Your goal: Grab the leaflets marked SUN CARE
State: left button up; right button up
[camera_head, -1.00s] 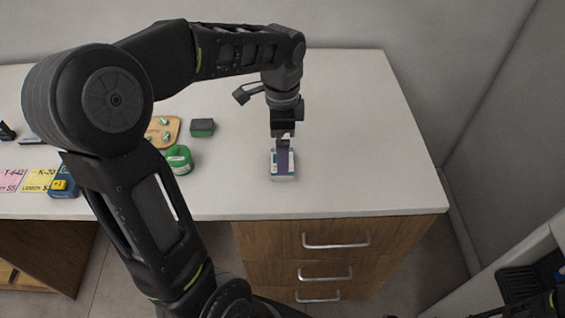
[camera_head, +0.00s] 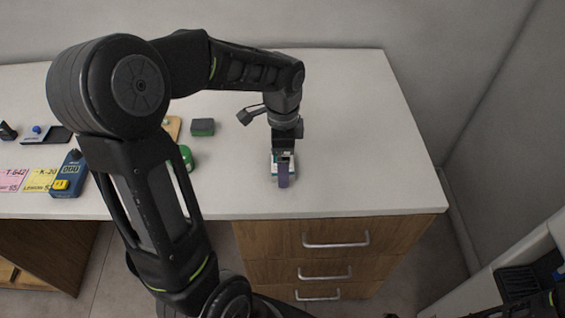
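A small white and teal holder (camera_head: 274,172) stands on the white counter, right of its middle. A narrow purple piece (camera_head: 283,178), seemingly the leaflets, is directly under my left gripper (camera_head: 284,160) and overlaps the holder's front edge in the picture. The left gripper points down over the holder and appears shut on the purple piece; its fingertips are small and partly hidden. I cannot read SUN CARE on anything.
On the counter (camera_head: 345,120) are a dark green box (camera_head: 202,127), a green roll (camera_head: 186,157) partly behind my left arm, a blue device (camera_head: 69,174), and pink (camera_head: 11,180) and yellow (camera_head: 41,181) price cards. The counter's right side is clear. Drawers (camera_head: 335,240) are below.

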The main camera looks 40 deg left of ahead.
pick_arm(q)
jog(key=c, duration=1.4)
notch_tip(320, 180, up, 10)
dwell(0.7)
